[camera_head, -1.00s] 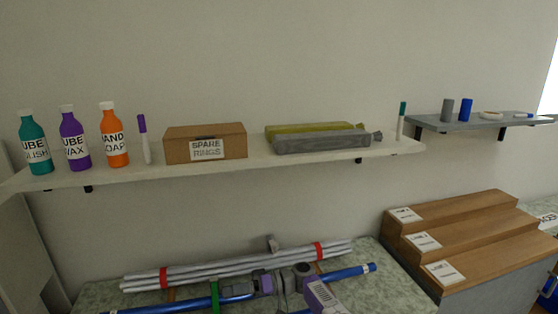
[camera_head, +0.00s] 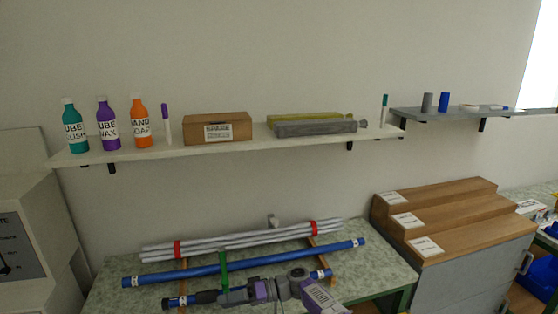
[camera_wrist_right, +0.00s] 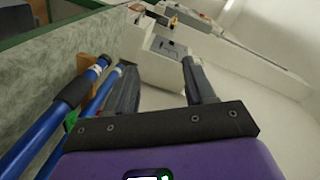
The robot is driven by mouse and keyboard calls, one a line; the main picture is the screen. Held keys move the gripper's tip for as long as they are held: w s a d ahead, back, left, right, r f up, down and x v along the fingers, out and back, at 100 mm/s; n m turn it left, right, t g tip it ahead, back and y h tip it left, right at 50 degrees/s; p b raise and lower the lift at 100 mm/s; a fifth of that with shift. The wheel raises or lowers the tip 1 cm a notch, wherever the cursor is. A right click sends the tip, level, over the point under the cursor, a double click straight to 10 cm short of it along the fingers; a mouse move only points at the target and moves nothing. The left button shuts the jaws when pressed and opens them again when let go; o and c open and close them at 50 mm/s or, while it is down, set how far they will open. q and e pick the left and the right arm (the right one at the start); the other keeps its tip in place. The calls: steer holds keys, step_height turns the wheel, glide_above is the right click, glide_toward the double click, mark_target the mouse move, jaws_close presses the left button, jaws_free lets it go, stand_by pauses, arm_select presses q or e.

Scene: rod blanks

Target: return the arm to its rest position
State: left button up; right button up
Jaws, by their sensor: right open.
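My right gripper (camera_head: 228,294) is low in the head view, over the near side of the bench, with its arm coming in from the lower right. In the right wrist view its two fingers (camera_wrist_right: 159,68) stand wide apart with nothing between them. A long blue rod (camera_head: 285,255) lies along the bench behind the gripper. A second blue rod (camera_head: 182,301) with a black sleeve lies nearer and is partly hidden by the gripper. Both rods show beside the fingers in the right wrist view, left of them. My left gripper is not in view.
A bundle of grey rods (camera_head: 215,242) with red bands lies at the back of the bench. A green upright piece (camera_head: 224,270) stands by the gripper. Wooden steps (camera_head: 440,218) stand at the right. A white shelf (camera_head: 165,152) with bottles and a box runs above.

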steer(key=s+d+f+m+t+h+b, duration=0.1)
steer(key=s+d+f+m+h, duration=0.15)
steer(key=f, duration=0.65)
steer(key=s+d+f+m+t+h+b, duration=0.1)
steer(key=s+d+f+m+h, duration=0.2)
steer(key=f, duration=0.6)
steer(key=s+d+f+m+t+h+b, duration=0.1)
steer(key=s+d+f+m+h, duration=0.1)
steer(key=s+f, duration=0.5)
arm_select(q)
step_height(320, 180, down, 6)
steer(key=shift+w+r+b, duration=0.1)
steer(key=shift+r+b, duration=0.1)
steer(key=shift+b, duration=1.05)
arm_select(e)
steer(key=s+d+f+m+h, duration=0.2)
steer(key=s+d+f, duration=0.3)
steer(key=s+d, duration=0.3)
steer(key=s+d+f+m+t+h, duration=0.1)
steer(key=s+d+f+h, duration=0.1)
steer(key=s+d+f, duration=0.3)
steer(key=s+d, duration=0.3)
steer(key=s, duration=0.3)
steer(key=shift+s+f+m+h, duration=0.2)
steer(key=shift+s+m+h, duration=0.15)
